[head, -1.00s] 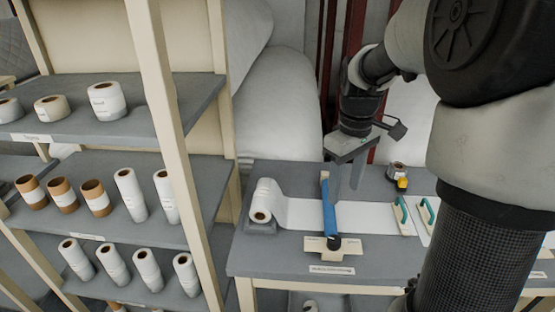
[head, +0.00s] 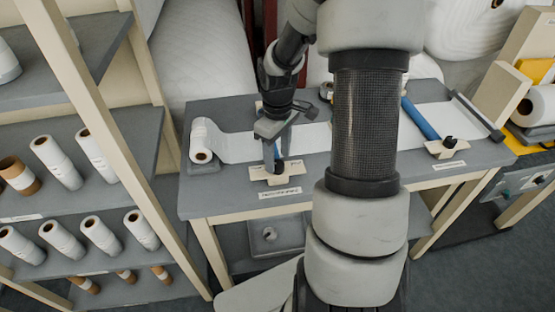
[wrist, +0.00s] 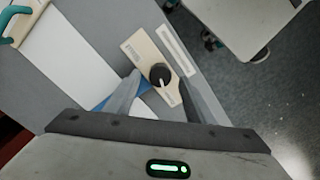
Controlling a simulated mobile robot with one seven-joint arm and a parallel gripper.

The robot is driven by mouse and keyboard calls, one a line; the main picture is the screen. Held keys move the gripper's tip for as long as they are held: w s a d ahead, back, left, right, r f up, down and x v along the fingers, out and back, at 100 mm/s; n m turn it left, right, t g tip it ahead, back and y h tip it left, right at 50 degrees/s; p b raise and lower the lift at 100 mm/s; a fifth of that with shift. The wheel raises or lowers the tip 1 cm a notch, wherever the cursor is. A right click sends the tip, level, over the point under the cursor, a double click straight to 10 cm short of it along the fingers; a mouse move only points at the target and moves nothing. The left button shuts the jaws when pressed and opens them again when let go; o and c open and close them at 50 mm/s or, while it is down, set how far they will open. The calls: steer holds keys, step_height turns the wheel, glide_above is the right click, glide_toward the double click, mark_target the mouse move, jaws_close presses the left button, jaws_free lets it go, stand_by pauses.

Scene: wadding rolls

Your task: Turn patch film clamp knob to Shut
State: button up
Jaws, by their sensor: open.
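A black clamp knob (wrist: 160,74) sits on a cream plate (wrist: 146,50) in the wrist view, with a pale mark on its top. The plate's printed words are too small to read. My gripper (wrist: 159,80) is open, with one finger on each side of the knob; I cannot tell whether they touch it. In the head view my gripper (head: 276,158) points down over the left clamp's plate (head: 290,175), largely hiding its knob and blue bar. A second clamp with a blue bar (head: 420,119) and black knob (head: 449,141) stands to the right. I cannot read which label names the patch film clamp.
White film runs across the grey table (head: 220,186) from a roll (head: 201,140) at the left. A shelf (head: 75,195) with several rolls stands left of the table. My own arm hides the table's middle. A teal handle (wrist: 14,22) shows in the wrist view.

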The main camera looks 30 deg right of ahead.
steer(key=shift+f, duration=0.9)
steer(key=shift+c, duration=0.4)
steer(key=c, duration=1)
